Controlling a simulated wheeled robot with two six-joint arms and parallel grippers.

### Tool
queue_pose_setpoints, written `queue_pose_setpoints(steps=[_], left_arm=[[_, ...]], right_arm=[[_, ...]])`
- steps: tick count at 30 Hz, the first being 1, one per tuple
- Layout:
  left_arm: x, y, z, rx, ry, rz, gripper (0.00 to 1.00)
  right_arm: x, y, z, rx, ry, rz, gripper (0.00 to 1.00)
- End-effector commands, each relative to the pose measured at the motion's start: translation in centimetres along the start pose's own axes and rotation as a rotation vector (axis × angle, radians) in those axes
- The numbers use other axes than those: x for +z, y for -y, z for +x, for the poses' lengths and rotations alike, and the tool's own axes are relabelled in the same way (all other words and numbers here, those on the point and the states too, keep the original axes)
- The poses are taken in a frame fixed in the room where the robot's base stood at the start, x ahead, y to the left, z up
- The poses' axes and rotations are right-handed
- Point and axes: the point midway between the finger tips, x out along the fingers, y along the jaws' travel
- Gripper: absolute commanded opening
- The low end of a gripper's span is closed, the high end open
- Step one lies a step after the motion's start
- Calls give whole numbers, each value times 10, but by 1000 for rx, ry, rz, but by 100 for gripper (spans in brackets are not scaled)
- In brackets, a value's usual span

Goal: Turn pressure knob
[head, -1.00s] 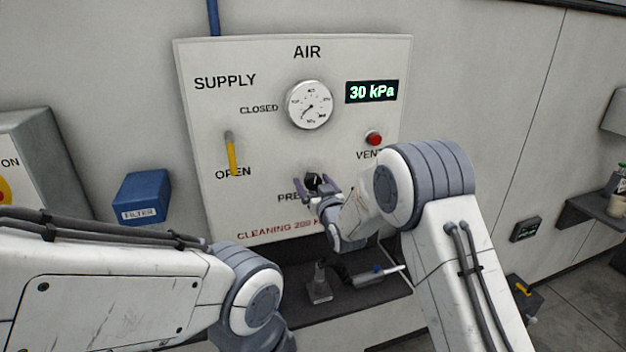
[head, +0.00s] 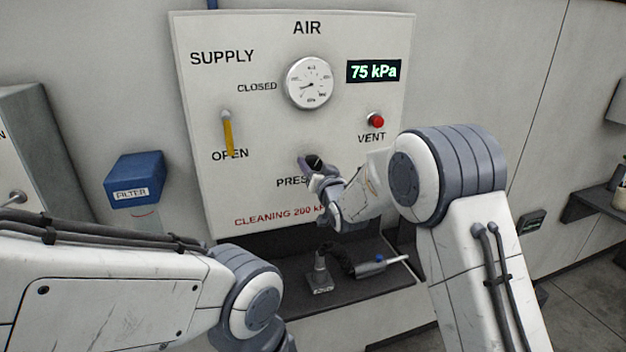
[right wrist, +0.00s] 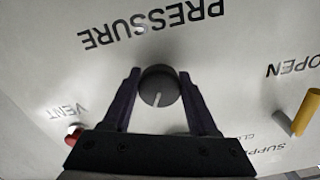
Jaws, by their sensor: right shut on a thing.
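The black pressure knob (right wrist: 158,86) shows in the right wrist view between the two fingers of my right gripper (right wrist: 159,92), with its white pointer line visible. In the head view my right gripper (head: 316,168) is shut on the knob at the panel and partly hides it and the PRESSURE label. The dial gauge (head: 310,83) is above it, and the green display (head: 373,71) reads 75 kPa. Red text under the knob reads CLEANING 200, its end hidden by my right arm. My left arm is at lower left; its gripper is out of view.
The yellow supply lever (head: 228,134) hangs down toward OPEN, left of the knob. The red vent button (head: 376,121) is right of it. A shelf (head: 290,297) below the panel holds a dark-hosed tool (head: 369,268). A blue filter box (head: 136,180) is at left.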

Motion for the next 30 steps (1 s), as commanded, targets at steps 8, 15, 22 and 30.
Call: queue_pose_setpoints(steps=[8,15,22,30], left_arm=[[1,2,26,0,0,1,50],[1,2,24,0,0,1,50],[1,2,24,0,0,1,50],[1,2,25,0,0,1,50]], right_arm=[[2,1,0,-2,1,156,4],[0,1,0,-1,2,163,4],[0,1,0,-1,2,162,88],[0,1,-1,0,1,161,88]])
